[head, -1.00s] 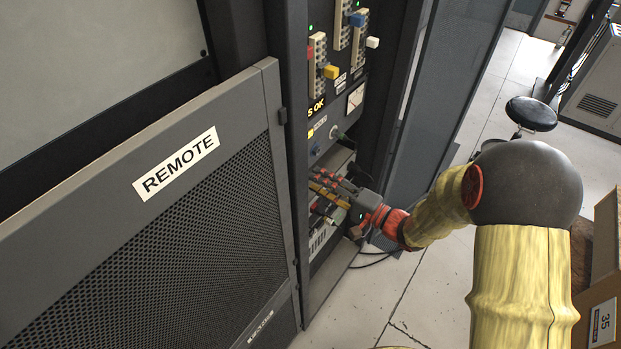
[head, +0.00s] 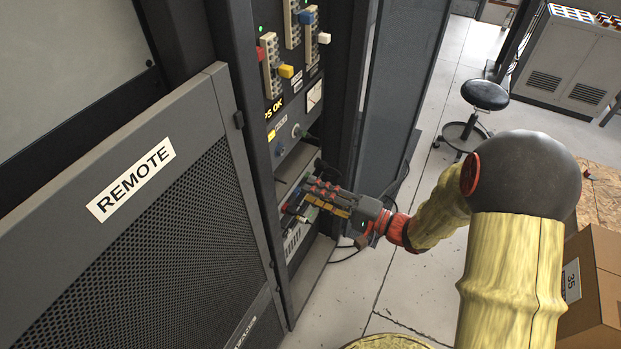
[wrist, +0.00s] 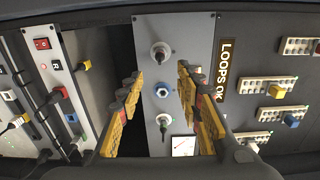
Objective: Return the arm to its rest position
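My gripper (head: 308,198) is in front of the lower part of the rack panel (head: 287,150) in the head view. In the wrist view my gripper (wrist: 161,75) is open, its two yellow-and-red fingers apart with nothing held between them. Beyond the fingers is a grey panel strip (wrist: 150,35) with round connectors and a blue-rimmed socket (wrist: 162,90). Whether a fingertip touches the rack cannot be told. My yellow-sleeved arm reaches in from the right of the head view, bent at its dark joint.
A mesh door labelled REMOTE (head: 131,181) stands at the left. A black stool (head: 484,96) and a cardboard box (head: 597,270) are at the right. A dark cable (head: 345,257) hangs near the rack's foot.

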